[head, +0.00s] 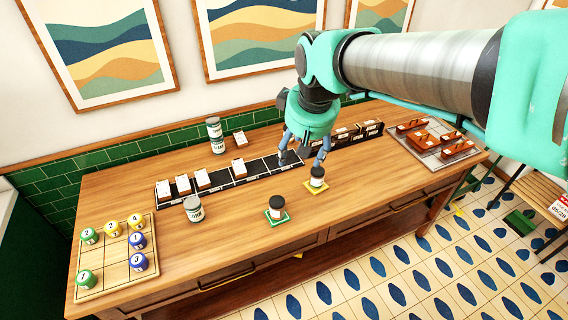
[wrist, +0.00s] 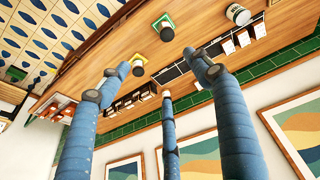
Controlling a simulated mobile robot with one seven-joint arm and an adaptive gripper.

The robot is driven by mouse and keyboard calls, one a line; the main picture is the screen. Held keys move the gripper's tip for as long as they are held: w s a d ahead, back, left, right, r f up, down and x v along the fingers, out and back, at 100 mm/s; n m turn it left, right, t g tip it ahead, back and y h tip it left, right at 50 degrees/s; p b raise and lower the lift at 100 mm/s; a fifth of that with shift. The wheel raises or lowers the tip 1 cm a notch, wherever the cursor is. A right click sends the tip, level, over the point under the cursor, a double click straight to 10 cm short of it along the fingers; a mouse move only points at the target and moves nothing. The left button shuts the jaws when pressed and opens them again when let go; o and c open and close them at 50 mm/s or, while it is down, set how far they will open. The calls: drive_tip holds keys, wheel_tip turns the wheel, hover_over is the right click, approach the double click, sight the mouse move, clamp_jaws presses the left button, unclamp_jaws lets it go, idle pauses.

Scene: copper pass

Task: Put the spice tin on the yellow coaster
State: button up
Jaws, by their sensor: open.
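A small tin with a dark lid (head: 317,174) stands upright on the yellow coaster (head: 309,187). In the wrist view this tin (wrist: 138,68) shows close to my fingertips. A similar dark-lidded tin (head: 277,203) stands on the green coaster (head: 270,218), nearer the table's front; it also shows in the wrist view (wrist: 166,33). I cannot read which is the spice tin. My gripper (head: 304,161) is open and empty, its fingers spread just behind and above the tin on the yellow coaster. It appears apart from that tin.
A dark rack with white cards (head: 228,178) runs behind the coasters. Labelled cans stand at the front (head: 194,209) and stacked at the back (head: 217,146). A wooden board with numbered pieces (head: 118,272) is at left; a tray with orange-brown blocks (head: 432,150) is at right.

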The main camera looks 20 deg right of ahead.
drive_tip(key=s+a+m+t, duration=0.1)
drive_tip(key=s+a, duration=0.1)
drive_tip(key=s, duration=0.5)
drive_tip(key=s+a, duration=0.3)
drive_tip(key=s, duration=0.5)
drive_tip(key=shift+s+a+r+m+t, duration=0.15)
drive_tip(key=shift+a+r+m+t, duration=0.05)
drive_tip(key=shift+m+t, duration=0.2)
drive_tip(key=shift+f, duration=0.1)
wheel_tip(320, 180, down, 5)
drive_tip(key=b, duration=0.5)
drive_tip(key=shift+f, duration=0.15)
